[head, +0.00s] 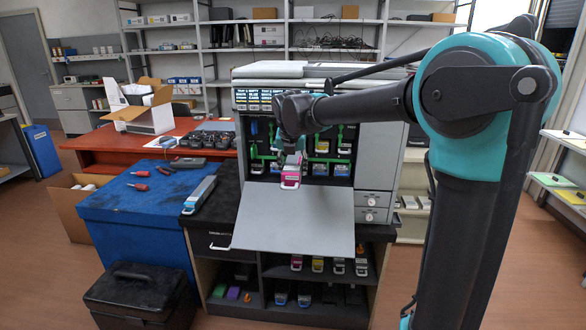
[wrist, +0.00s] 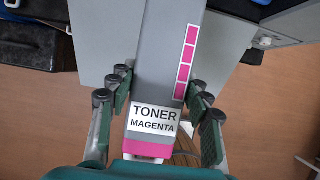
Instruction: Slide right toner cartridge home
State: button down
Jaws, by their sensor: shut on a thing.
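My gripper (wrist: 157,90) is shut on a grey toner cartridge (wrist: 166,50), with fingers along both sides. The cartridge has a magenta end, a row of magenta squares and a label reading "TONER MAGENTA". In the head view the same cartridge (head: 291,174) shows its magenta end at the front of the open printer (head: 374,172), above the lowered grey door (head: 295,222). My arm and gripper hide part of the printer's bays. How deep the cartridge sits in its slot cannot be told.
Green levers and other cartridges (head: 321,146) show in the bays. A grey cartridge (head: 199,195) lies on the dark counter left of the printer. Several cartridges (head: 318,264) stand on the shelf below. A blue-topped bench (head: 130,205) with red-handled tools stands at the left.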

aim_at(294, 158)
jog(key=shift+w, duration=0.15)
jog(key=shift+w, duration=1)
jog(key=shift+w, duration=0.1)
jog(key=shift+w, duration=1)
jog(key=shift+w, duration=0.1)
jog(key=shift+w+d, duration=0.15)
jog(key=shift+w, duration=1.6)
jog(key=shift+f, duration=0.1)
